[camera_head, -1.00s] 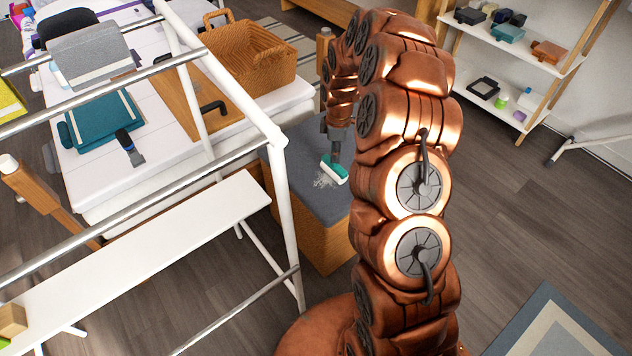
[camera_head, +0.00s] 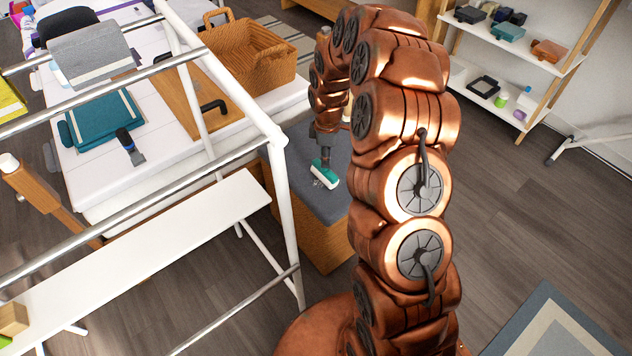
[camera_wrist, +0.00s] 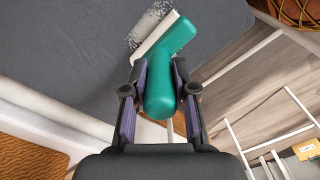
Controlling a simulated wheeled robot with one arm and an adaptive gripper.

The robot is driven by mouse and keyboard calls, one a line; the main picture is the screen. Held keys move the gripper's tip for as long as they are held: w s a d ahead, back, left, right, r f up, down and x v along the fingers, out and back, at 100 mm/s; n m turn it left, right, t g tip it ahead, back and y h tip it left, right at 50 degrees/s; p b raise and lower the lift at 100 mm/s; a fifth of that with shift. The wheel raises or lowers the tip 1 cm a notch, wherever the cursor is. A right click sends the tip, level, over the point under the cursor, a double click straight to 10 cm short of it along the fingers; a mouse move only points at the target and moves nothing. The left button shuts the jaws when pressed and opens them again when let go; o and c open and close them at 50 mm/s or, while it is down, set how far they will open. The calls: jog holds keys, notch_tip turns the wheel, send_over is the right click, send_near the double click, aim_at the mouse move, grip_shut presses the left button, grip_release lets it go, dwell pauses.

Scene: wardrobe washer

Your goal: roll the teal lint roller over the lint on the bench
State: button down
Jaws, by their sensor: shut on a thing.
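My gripper (camera_head: 325,150) is shut on the handle of the teal lint roller (camera_head: 322,168) and holds it head-down over the grey-topped bench (camera_head: 328,207). In the wrist view, my gripper (camera_wrist: 160,75) has its fingers on both sides of the teal handle (camera_wrist: 160,92). The roller's white head (camera_wrist: 155,38) lies at or just above the bench top; I cannot tell if it touches. A speckled pale lint patch (camera_wrist: 146,28) shows directly beside the head on the bench (camera_wrist: 70,45). In the head view the roller covers most of the lint.
A white rack frame (camera_head: 285,200) stands left of the bench. A white table (camera_head: 95,175) behind it holds a wicker basket (camera_head: 245,55), folded teal cloth (camera_head: 105,118) and a brush (camera_head: 130,147). A shelf (camera_head: 530,55) stands at the back right.

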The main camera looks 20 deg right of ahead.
dwell(0.4)
jog(key=a, duration=0.1)
jog(key=s+a, duration=0.1)
jog(key=a, duration=0.1)
jog(key=shift+a, duration=0.2)
jog(key=shift+w+d+f+p, duration=0.1)
jog(key=shift+w+d+p, duration=0.2)
jog(key=shift+d, duration=0.6)
jog(key=shift+w+d+p, duration=0.2)
jog(key=shift+d+p, duration=0.1)
jog(key=shift+d, duration=0.6)
jog(key=shift+d, duration=0.1)
jog(key=d, duration=0.1)
jog(key=w+d, duration=0.1)
jog(key=d, duration=0.1)
jog(key=shift+d+p, duration=0.15)
jog(key=shift+p, duration=0.25)
